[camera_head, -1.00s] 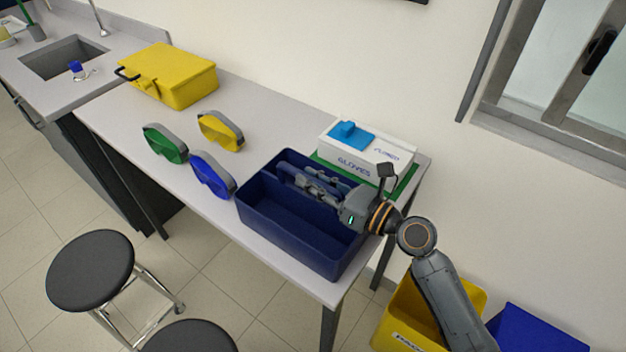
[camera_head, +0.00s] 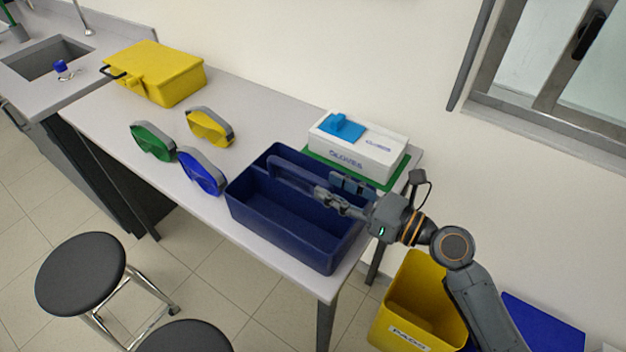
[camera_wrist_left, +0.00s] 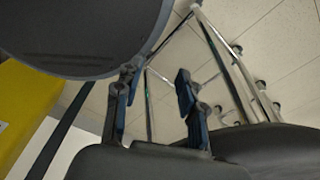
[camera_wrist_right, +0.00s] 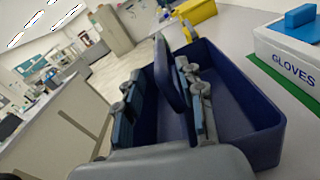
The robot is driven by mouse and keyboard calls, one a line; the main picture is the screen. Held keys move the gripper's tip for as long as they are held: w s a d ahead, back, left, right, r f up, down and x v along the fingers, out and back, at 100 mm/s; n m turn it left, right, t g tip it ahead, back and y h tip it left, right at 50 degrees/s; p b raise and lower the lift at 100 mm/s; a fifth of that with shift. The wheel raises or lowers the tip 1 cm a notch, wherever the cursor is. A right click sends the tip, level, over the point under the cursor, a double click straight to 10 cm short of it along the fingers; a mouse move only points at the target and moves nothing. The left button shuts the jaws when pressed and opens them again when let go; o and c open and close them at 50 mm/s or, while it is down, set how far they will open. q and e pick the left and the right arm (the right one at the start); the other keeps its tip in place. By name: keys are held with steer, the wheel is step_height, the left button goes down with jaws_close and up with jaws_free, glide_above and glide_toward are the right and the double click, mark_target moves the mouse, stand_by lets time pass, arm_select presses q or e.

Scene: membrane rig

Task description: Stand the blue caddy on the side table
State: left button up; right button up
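The blue caddy (camera_head: 290,222), an open dark blue tote with a central handle (camera_head: 290,172), stands upright on the grey table (camera_head: 135,172) near its right end. My right gripper (camera_head: 328,186) is open at the right end of the handle. In the right wrist view, the caddy (camera_wrist_right: 240,112) lies ahead, and its handle (camera_wrist_right: 170,78) shows between and beyond the spread fingers (camera_wrist_right: 158,72). I see no firm grip on it. My left gripper (camera_wrist_left: 157,76) is open and empty in the left wrist view, near dark stool seats; it is outside the head view.
A white glove box (camera_head: 358,145) on a green mat (camera_head: 400,182) stands behind the caddy. A yellow bin (camera_head: 415,300) and stools (camera_head: 80,275) are on the floor.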

steer(key=b+v, duration=0.1)
steer(key=v, duration=0.4)
stand_by(0.5)
